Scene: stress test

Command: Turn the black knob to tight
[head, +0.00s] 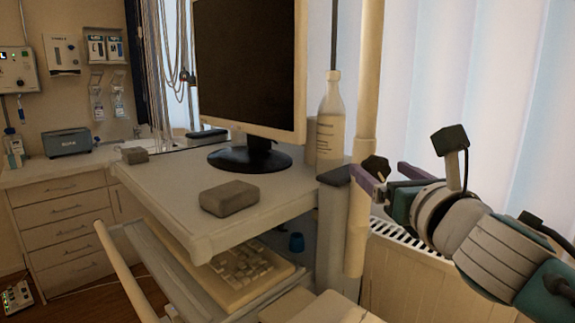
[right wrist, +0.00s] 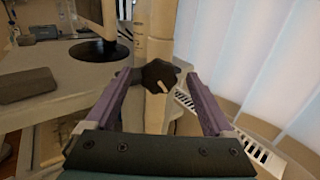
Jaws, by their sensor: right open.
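The black knob (head: 376,167) is on the cream vertical pole (head: 358,225) beside the cart. In the right wrist view the black knob (right wrist: 159,75) is faceted, with a pale mark on its face. My right gripper (head: 378,176) comes in from the right, with its purple fingers at the knob. In the right wrist view the right gripper (right wrist: 158,90) is open, one finger to each side of the knob, with gaps visible between knob and fingers. I cannot tell whether the fingertips reach past the knob's face. My left gripper is not in view.
A cart top (head: 190,205) left of the pole holds a monitor (head: 250,65), a grey block (head: 229,198) and a white bottle (head: 330,120). A keyboard (head: 240,275) lies on the shelf below. A radiator (head: 400,235) and curtain stand behind my right arm.

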